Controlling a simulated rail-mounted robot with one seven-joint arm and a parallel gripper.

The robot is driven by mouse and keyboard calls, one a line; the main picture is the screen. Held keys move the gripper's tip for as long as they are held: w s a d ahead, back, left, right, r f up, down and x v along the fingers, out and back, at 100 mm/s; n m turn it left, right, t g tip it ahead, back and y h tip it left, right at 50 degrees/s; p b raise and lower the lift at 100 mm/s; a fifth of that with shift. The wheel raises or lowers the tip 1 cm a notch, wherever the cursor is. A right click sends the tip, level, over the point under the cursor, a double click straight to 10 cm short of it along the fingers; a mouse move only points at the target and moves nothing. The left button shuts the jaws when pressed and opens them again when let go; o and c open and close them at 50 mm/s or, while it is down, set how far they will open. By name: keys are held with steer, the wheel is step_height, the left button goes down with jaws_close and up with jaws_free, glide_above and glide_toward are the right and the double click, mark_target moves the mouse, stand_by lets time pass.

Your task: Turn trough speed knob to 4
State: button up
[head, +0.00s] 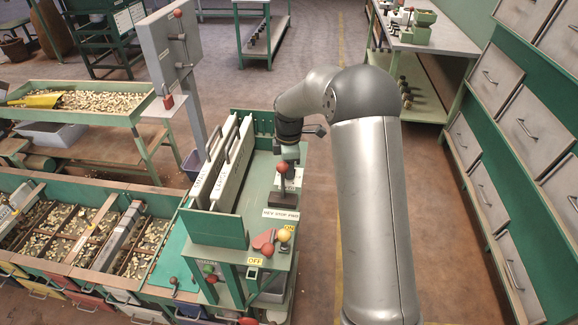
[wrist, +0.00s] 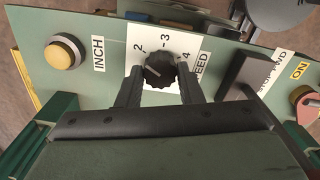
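The speed knob (wrist: 159,72) is a round, black, ribbed knob on a white dial plate (wrist: 163,44) marked 2, 3, 4 and partly "SPEED". A pale mark on the knob seems to point left, nearest the 2 side. My gripper (wrist: 159,84) has its two dark fingers apart, one on each side of the knob; a small gap shows on both sides, and nothing is clearly gripped. In the head view my arm reaches down to the green machine (head: 262,165); I cannot make out the knob there.
A yellow INCH button (wrist: 63,51) stands left of the dial. Sorting bins (head: 72,266) lie left of the machine; drawers (head: 529,123) line the right wall.

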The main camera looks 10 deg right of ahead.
steer(key=shift+m, duration=0.4)
steer(key=m+b, duration=0.1)
steer(key=m, duration=0.4)
steer(key=shift+m+b, duration=0.3)
steer(key=m+b, duration=0.1)
steer(key=m, duration=1.1)
steer(key=shift+m, duration=0.3)
steer(key=m, duration=0.4)
steer(key=shift+r+m, duration=0.1)
steer(key=shift+m, duration=0.3)
steer(key=o, duration=1)
